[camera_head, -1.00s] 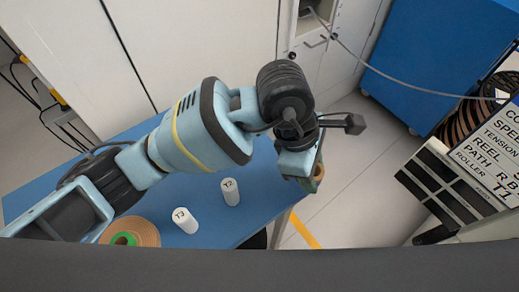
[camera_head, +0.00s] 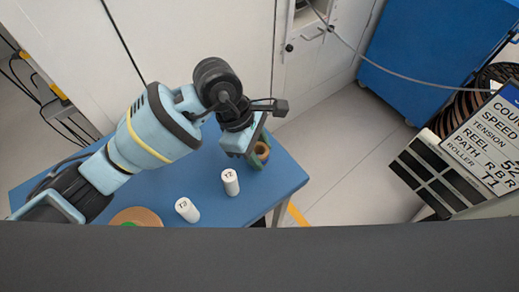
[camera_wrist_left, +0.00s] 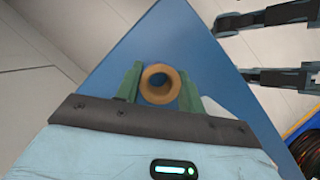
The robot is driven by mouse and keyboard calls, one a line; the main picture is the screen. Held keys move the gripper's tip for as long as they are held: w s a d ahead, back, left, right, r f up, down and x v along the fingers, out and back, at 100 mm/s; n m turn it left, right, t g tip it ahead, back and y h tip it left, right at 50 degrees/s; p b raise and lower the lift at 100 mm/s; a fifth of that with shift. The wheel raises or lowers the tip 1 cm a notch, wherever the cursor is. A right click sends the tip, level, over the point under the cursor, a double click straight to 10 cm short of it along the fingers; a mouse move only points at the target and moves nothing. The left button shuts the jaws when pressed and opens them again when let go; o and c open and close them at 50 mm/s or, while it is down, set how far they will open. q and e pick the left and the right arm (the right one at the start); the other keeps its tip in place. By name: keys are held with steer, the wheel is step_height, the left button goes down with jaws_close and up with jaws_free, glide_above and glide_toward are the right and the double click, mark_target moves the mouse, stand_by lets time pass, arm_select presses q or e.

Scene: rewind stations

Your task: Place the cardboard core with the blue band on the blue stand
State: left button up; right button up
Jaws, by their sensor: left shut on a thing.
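My left gripper (camera_head: 258,152) is shut on a brown cardboard core (camera_head: 263,150) near the right end of the blue table (camera_head: 285,183). In the left wrist view the core (camera_wrist_left: 160,84) is a ring seen end-on between the two green fingers of my left gripper (camera_wrist_left: 159,88), with the blue table top (camera_wrist_left: 185,40) behind it. I cannot make out a blue band on it, nor whether it touches the table. I cannot pick out a blue stand apart from the table. My right gripper is not seen.
Two white cylinders, T2 (camera_head: 230,182) and T3 (camera_head: 187,209), stand on the table left of the core. A cardboard roll with a green centre (camera_head: 137,216) lies further left. A large blue cabinet (camera_head: 440,55) and a labelled sign (camera_head: 488,135) are at the right.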

arm_select(q)
steer(key=shift+f, duration=0.4)
steer(key=shift+f, duration=0.2)
steer(key=o, duration=0.9)
steer(key=shift+o, duration=0.2)
steer(key=v, duration=1.2)
steer(key=shift+r, duration=0.2)
